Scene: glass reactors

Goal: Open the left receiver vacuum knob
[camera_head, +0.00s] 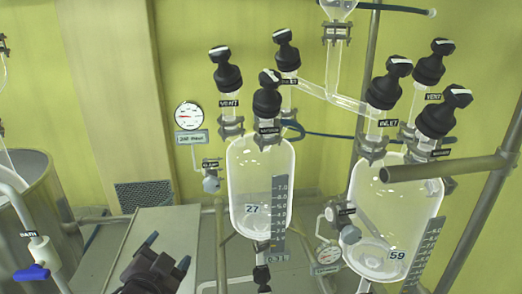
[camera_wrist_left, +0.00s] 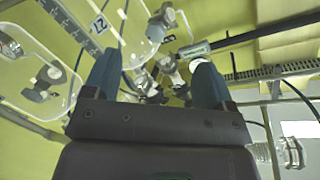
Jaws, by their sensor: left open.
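The left receiver (camera_head: 262,190) is a clear glass vessel marked 27. Three black knobs stand on its top: one at the left over a label that seems to read VENT (camera_head: 229,104), one at the back, and one in front. The front knob (camera_head: 267,98), over a label too small to read surely, seems to be the vacuum knob; it stands upright. My left gripper (camera_head: 166,252) is low and left of the receiver, open and empty, its blue fingertips pointing up and apart from the knobs. In the left wrist view, valve fittings (camera_wrist_left: 160,75) show beyond the open fingers. My right gripper is not in view.
A second receiver (camera_head: 395,220) marked 59 stands at the right with its own black knobs. A metal bar (camera_head: 445,169) crosses in front of it. A round gauge (camera_head: 189,115) hangs on the left. A steel pot (camera_head: 35,200) stands at far left.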

